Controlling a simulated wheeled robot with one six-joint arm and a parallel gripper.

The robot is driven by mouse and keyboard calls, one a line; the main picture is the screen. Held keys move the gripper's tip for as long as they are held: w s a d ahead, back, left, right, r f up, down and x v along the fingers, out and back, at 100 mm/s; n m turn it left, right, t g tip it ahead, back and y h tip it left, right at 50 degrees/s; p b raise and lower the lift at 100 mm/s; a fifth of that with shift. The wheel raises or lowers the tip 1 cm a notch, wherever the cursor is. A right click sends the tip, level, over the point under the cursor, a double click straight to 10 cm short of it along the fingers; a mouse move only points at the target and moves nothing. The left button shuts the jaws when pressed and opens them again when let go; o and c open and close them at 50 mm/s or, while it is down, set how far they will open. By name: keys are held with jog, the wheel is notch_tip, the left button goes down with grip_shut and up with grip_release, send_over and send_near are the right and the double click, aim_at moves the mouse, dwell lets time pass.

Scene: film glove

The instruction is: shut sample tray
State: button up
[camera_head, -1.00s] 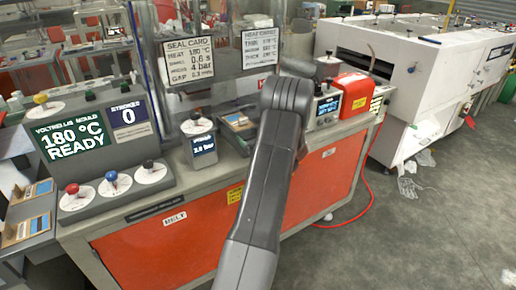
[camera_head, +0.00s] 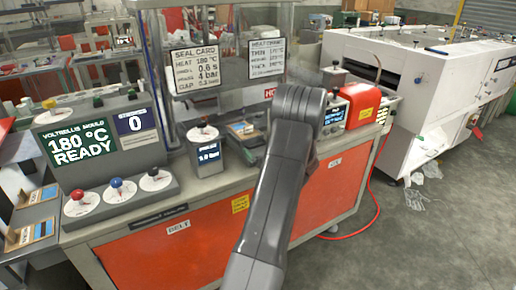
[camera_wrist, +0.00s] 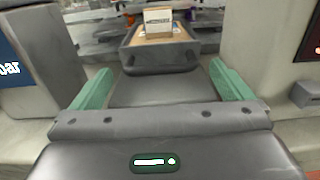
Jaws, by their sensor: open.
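What looks like the sample tray (camera_wrist: 158,60) is straight ahead in the wrist view, a grey open tray with a dark front. It holds a small labelled box (camera_wrist: 158,20) on a tan surface. My gripper (camera_wrist: 163,84) is open, with green fingers apart on either side, and nothing shows held between them. The tray front is just beyond the fingertips; I cannot tell whether they touch. In the head view the tray (camera_head: 246,134) shows partly on the bench, left of my arm, which hides the gripper.
A gauge box with a knob (camera_head: 205,150) stands left of the tray. A red-and-grey controller (camera_head: 345,107) stands to the right. A console (camera_head: 95,150) with coloured dials is at left. The orange-fronted bench (camera_head: 180,255) borders open grey floor. A red hose (camera_head: 372,222) lies by it.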

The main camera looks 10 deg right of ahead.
jog(key=b+v, duration=0.1)
jog(key=v, duration=1)
jog(key=shift+b, duration=0.35)
jog(key=shift+c, duration=0.5)
